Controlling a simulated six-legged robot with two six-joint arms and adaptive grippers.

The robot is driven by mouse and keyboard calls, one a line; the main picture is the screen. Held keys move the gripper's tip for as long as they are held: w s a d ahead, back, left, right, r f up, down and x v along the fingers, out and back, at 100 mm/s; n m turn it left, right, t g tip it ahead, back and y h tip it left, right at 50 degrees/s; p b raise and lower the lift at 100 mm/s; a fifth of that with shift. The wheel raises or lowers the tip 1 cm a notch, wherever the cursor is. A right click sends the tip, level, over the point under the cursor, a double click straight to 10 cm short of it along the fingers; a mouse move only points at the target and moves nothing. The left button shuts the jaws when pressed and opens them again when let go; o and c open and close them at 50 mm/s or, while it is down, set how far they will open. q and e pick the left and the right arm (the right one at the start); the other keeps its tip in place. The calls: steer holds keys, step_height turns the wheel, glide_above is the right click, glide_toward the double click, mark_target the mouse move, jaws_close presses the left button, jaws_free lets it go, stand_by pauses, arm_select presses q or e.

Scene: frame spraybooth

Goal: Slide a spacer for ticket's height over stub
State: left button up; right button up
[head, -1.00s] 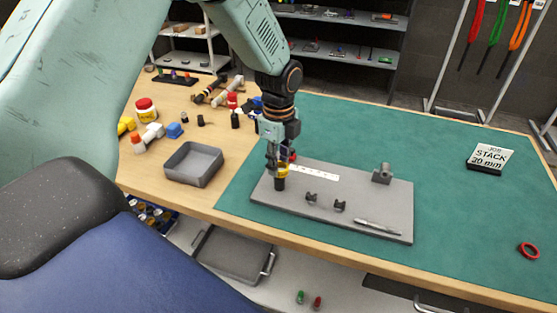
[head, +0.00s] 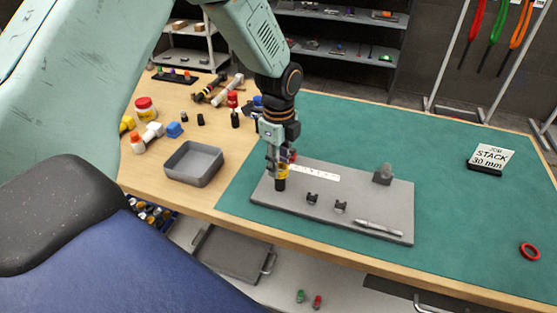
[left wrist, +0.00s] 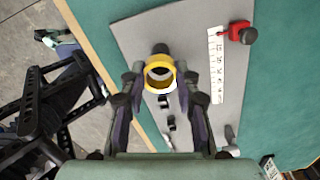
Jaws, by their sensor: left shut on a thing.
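My left gripper (head: 281,167) is shut on a yellow spacer ring (left wrist: 159,66), upright over the left part of the grey plate (head: 345,212). In the left wrist view the ring sits between the fingertips (left wrist: 159,78). A dark stub (head: 280,184) shows directly below the ring; its top also shows just beyond the ring in the left wrist view (left wrist: 160,48). I cannot tell whether the ring is around the stub or only above it. The ticket (head: 492,157) reads "JOB STACK 30 mm" and stands at the right. My right gripper is out of view.
A grey tray (head: 194,164) stands left. A red ring (head: 529,251) lies right. The green mat (head: 440,180) is mostly clear.

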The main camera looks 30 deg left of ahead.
arm_select(q)
steer(key=shift+s+d+r, duration=0.1)
steer(key=shift+d, duration=0.05)
steer(key=shift+f, duration=0.45)
steer(key=o, duration=0.6)
steer(key=shift+o, duration=1.4)
steer(key=shift+f, duration=0.1)
